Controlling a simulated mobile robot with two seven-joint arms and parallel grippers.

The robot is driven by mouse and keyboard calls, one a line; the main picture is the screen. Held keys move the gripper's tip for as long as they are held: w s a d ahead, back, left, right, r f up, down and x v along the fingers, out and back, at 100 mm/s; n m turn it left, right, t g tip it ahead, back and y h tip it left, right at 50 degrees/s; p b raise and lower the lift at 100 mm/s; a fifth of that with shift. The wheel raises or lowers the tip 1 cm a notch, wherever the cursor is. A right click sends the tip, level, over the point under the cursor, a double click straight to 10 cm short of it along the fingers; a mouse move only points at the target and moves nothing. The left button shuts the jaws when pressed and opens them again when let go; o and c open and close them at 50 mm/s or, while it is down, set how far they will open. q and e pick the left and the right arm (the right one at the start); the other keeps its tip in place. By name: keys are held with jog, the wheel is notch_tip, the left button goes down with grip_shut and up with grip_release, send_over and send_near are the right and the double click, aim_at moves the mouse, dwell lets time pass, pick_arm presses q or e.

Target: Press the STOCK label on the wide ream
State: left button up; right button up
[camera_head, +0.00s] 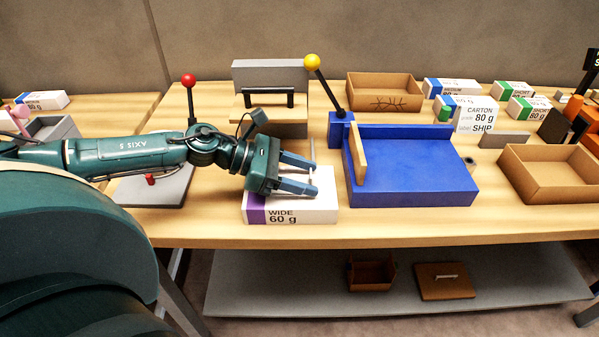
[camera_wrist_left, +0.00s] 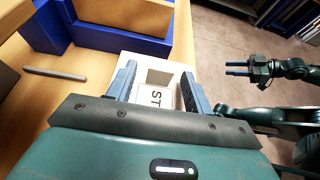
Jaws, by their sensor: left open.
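The wide ream (camera_head: 300,213) is a white pack with a purple end, marked "WIDE 60 g", lying flat near the table's front edge. My left gripper (camera_head: 313,178) is over its top, with its fingers apart and pointing right. In the left wrist view, the ream (camera_wrist_left: 143,70) shows between and beyond the open fingers (camera_wrist_left: 158,80). I cannot tell whether the fingers touch the ream. My right gripper (camera_wrist_left: 240,68) shows small in the wrist view, away from the ream.
A blue tray-like fixture (camera_head: 410,185) with a yellow-knobbed lever (camera_head: 312,62) stands just right of the ream. An open brown box (camera_head: 550,185) is farther right. A red-knobbed lever (camera_head: 188,80) stands behind my arm. A grey shelf (camera_head: 330,290) lies below.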

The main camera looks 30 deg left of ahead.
pick_arm(q)
jog(key=shift+s+a, duration=0.1)
jog(key=shift+a, duration=0.15)
jog(key=b+v, duration=0.1)
jog(key=v, duration=0.3)
jog(key=shift+s+a+b, duration=0.2)
jog(key=shift+a+b, duration=0.05)
jog(key=shift+b, duration=0.05)
jog(key=p+v, duration=0.2)
jog(key=v, duration=0.5)
jog(key=shift+w+d+r, duration=0.1)
jog(key=shift+r, duration=0.1)
jog(key=shift+s+a+r, duration=0.2)
jog(key=shift+s+a, duration=0.1)
jog(key=shift+a, duration=0.15)
pick_arm(e)
jog(key=shift+a+r+y, duration=0.3)
jog(key=shift+r, duration=0.6)
